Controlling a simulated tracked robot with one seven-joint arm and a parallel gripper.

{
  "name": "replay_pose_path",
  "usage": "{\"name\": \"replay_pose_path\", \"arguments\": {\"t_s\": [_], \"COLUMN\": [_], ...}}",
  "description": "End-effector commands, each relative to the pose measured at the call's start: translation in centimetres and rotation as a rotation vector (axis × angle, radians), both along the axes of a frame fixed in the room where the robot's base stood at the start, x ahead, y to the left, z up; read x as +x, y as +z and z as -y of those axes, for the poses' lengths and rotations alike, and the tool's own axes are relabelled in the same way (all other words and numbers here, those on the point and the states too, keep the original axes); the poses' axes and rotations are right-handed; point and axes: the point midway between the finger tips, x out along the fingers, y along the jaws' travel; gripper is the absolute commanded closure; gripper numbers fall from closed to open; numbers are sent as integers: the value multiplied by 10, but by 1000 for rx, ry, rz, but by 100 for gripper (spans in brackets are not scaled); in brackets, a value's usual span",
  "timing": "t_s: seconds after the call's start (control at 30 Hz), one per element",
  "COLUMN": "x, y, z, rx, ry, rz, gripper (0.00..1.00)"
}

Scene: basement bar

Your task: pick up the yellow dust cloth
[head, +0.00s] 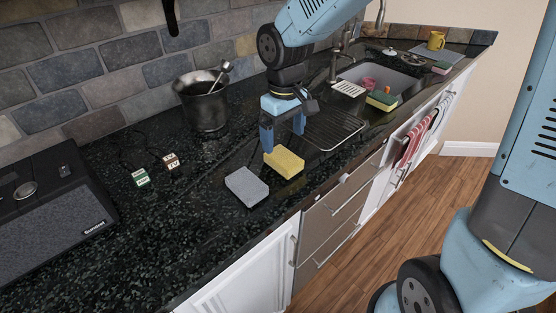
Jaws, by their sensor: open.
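The yellow dust cloth (284,162) is a flat, folded-looking block on the dark speckled countertop, in the middle of the head view. My gripper (283,140) points down just behind it, with its two blue fingers apart and nothing visible between them. The left finger's tip is close to the cloth's back left edge; I cannot tell whether they touch. The cloth lies in front of the fingers, not between them as far as I can see.
A similar grey cloth (246,187) lies just left of the yellow one. A dark metal bucket (204,106) stands behind left. A drainboard (330,130), sink (405,84) and green-yellow sponge (381,101) are to the right. A black speaker-like device (52,215) sits far left. Counter in front left is clear.

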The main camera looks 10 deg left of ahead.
Motion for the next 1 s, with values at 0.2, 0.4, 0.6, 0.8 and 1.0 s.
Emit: {"name": "replay_pose_path", "arguments": {"t_s": [0.2,0.4,0.6,0.8,1.0], "x": [0,-1,-2,-1,-1], "y": [-18,-35,-61,-71,-71], "z": [0,1,2,1,2], "rx": [1,0,-1,1,2], "ry": [0,0,0,0,-1], "rz": [1,-3,-2,1,1], "gripper": [4,4,4,4,5]}}
